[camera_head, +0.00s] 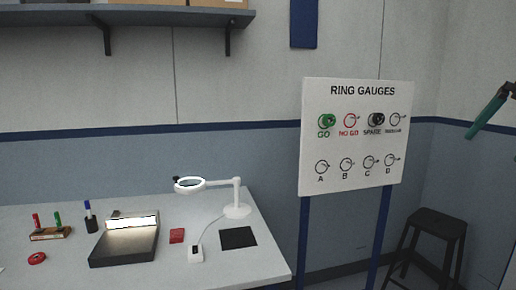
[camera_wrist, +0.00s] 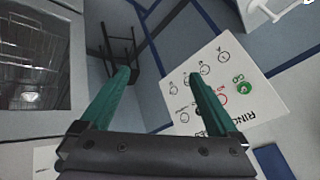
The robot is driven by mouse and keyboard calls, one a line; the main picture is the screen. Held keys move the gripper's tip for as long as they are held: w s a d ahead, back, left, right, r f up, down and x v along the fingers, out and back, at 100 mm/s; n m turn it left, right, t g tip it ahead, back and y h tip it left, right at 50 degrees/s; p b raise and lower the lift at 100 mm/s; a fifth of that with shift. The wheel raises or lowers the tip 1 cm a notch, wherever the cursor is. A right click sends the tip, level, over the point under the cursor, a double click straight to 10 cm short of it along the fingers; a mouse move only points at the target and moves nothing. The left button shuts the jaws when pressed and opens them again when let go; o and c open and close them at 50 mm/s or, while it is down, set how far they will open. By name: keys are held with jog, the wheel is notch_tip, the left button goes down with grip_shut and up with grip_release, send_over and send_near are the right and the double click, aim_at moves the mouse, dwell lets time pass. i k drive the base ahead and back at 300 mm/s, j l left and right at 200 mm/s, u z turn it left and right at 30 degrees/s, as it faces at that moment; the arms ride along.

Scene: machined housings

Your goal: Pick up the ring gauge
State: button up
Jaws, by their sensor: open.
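A red ring gauge (camera_head: 37,258) lies flat on the workbench at the far left front. On the white RING GAUGES board, a green ring (camera_head: 327,121) hangs at GO and a dark ring (camera_head: 376,119) at SPARE; the NO GO place shows only a red outline and peg. The green ring also shows in the wrist view (camera_wrist: 244,88). My gripper (camera_wrist: 160,78) is open and empty, its two teal fingers wide apart, with the board beyond them. In the head view only one teal finger shows at the right edge, away from the board and far from the red ring.
A dark stool (camera_head: 437,222) stands right of the board (camera_head: 353,178).

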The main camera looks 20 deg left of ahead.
aim_at(38, 258)
jog(key=u, duration=2.5)
jog(key=i+j+z, duration=0.1)
jog(key=i+j, duration=0.15)
jog(key=i+j+z, duration=0.1)
jog(key=i+j, duration=0.15)
jog(key=i+j+z, duration=0.1)
jog(key=i+j, duration=0.15)
jog(key=j, duration=0.2)
jog(key=i+j+z, duration=0.1)
jog(key=j, duration=0.25)
jog(key=i+j+z, duration=0.1)
jog(key=i+j, duration=0.25)
jog(key=i+j+z, duration=0.1)
jog(key=j, duration=0.35)
jog(key=i+j+z, duration=0.1)
jog(key=i+j, duration=0.15)
jog(key=j, duration=0.15)
jog(key=i+j+z, duration=0.1)
jog(key=j, duration=0.3)
jog(key=i, duration=0.1)
